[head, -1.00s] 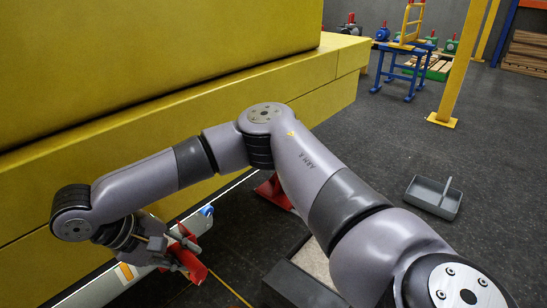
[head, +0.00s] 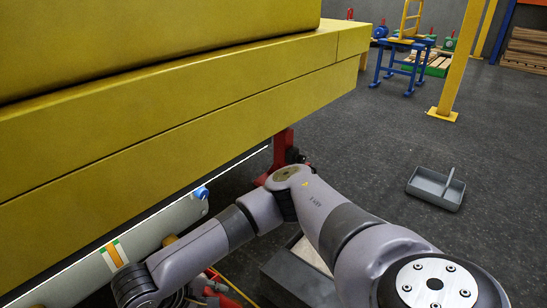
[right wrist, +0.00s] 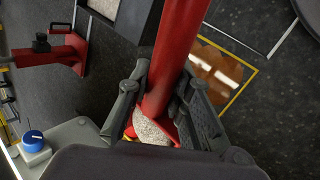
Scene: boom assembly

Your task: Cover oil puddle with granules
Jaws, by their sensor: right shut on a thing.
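My right gripper (right wrist: 163,90) is shut on a red scoop (right wrist: 180,45), a long rounded red piece running up through the right wrist view. Pale grey granules (right wrist: 152,130) show at its lower end, between my fingers. The oil puddle (right wrist: 213,70) is a shiny brown patch inside a yellow floor outline, to the right of the scoop in that view; part of it is hidden by my finger. In the head view my right gripper (head: 208,296) is at the bottom edge, partly cut off. The dark granule bin (head: 290,283) stands beside my right arm, which hides part of it. My left gripper is out of view.
A large yellow boom (head: 180,130) fills the left, with a grey rail-like part bearing a blue knob (head: 202,193) below it. A red stand (right wrist: 60,52) is near. A grey tray (head: 435,188) lies on open floor at right, beyond which stands a yellow post (head: 460,60).

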